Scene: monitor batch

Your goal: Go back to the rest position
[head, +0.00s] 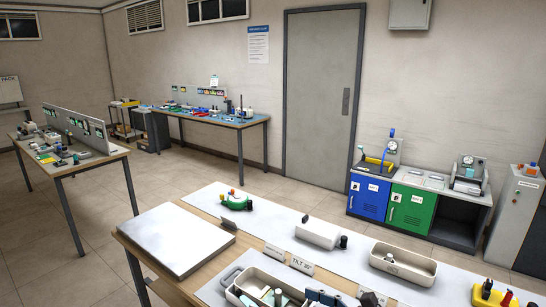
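Neither of my grippers shows in the head view, and no part of my arms is visible. Whether the grippers are open or hold anything cannot be seen. The front workbench (281,226) fills the lower part of the view.
A flat pale panel (178,238) lies at the bench's left end. A "TILT 30°" sign (302,264) stands between the rows. Blue (368,198) and green (412,209) cabinets are at the right wall, beyond a grey door (323,100). Floor (190,178) is open between the benches.

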